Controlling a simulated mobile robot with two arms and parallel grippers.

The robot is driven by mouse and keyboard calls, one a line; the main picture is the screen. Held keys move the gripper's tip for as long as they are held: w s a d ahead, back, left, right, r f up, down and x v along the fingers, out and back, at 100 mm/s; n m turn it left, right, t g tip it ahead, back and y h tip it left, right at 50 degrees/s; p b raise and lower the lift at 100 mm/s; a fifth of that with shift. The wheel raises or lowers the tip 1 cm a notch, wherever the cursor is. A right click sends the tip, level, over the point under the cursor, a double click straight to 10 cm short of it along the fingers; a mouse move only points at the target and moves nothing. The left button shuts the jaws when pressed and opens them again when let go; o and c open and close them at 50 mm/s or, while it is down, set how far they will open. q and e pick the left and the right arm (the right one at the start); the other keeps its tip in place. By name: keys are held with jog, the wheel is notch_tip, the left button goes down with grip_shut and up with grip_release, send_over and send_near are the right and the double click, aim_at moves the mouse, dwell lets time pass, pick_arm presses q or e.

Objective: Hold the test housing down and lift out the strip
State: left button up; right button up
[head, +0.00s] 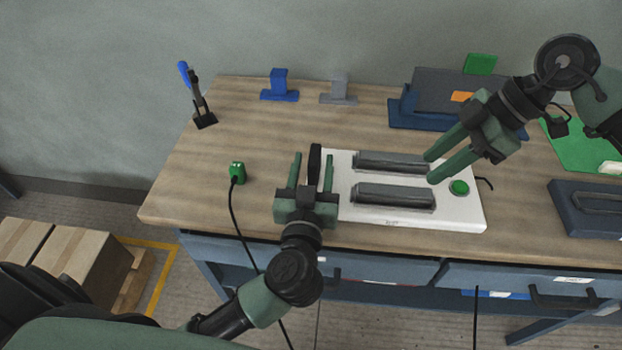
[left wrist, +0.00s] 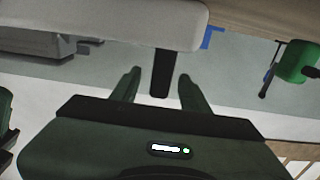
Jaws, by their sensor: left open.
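The white test housing (head: 400,219) lies on the wooden bench. It carries two long dark grey blocks (head: 393,196), one behind the other, and a green round button on its right. A narrow black piece (head: 315,160), perhaps the strip, is at the housing's left edge. In the left wrist view this black piece (left wrist: 161,74) reaches out from the pale housing edge (left wrist: 120,25). My left gripper (head: 312,157) is open, with one finger on each side of it and gaps visible. My right gripper (head: 431,168) is open and empty, its fingertips by the blocks' right ends; contact is unclear.
A green plug (head: 237,172) with a black cable is left of the housing. A black stand with a blue-handled tool (head: 196,97), blue (head: 279,85) and grey (head: 339,91) brackets stand behind. A dark blue fixture (head: 403,118) is back right, a dark mould (head: 590,209) right. Bench front-left is clear.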

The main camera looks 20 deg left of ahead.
pick_arm(q)
jog(key=shift+x, duration=1.15)
grip_shut()
dwell(0.8)
